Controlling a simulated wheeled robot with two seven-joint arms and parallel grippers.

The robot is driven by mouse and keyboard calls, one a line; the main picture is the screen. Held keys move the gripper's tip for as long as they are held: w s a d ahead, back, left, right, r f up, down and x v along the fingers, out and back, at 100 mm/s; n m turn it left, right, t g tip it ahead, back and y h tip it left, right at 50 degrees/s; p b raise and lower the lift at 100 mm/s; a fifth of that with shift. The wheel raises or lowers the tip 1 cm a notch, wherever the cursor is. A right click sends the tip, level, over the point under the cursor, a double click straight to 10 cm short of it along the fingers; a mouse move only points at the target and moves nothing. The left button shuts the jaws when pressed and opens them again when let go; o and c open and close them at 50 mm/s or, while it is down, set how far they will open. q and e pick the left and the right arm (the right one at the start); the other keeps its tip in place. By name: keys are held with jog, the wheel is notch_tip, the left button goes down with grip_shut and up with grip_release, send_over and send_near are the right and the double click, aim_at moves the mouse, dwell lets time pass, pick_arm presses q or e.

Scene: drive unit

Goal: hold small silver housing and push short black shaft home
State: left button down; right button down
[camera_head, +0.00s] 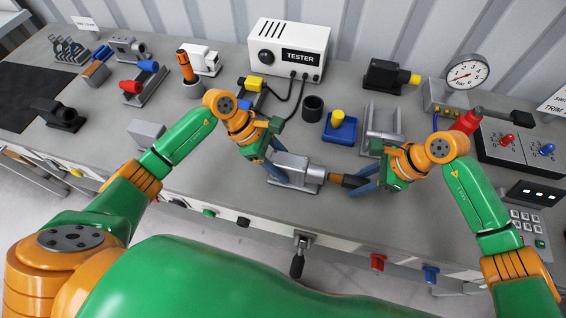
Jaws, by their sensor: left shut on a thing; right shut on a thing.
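The small silver housing (293,170) lies on the bench near its front edge, at the middle of the view. My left gripper (275,176) is shut on the left part of the housing.
A white tester box (290,50) with cables stands behind. A blue block with a yellow knob (338,118), a black cup (312,108) and a grey bracket (382,125) stand behind the housing. A dial gauge (466,75) and switch panel (515,145) are at right. Clear bench lies front left.

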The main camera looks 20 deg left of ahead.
aim_at(346, 178)
jog(key=shift+a, duration=0.2)
jog(key=shift+s+a, duration=0.1)
jog(key=shift+a, duration=1.8)
dwell(0.6)
jog(key=shift+c, duration=2.1)
grip_release()
jog(key=v, duration=1.2)
jog(key=shift+d, duration=0.1)
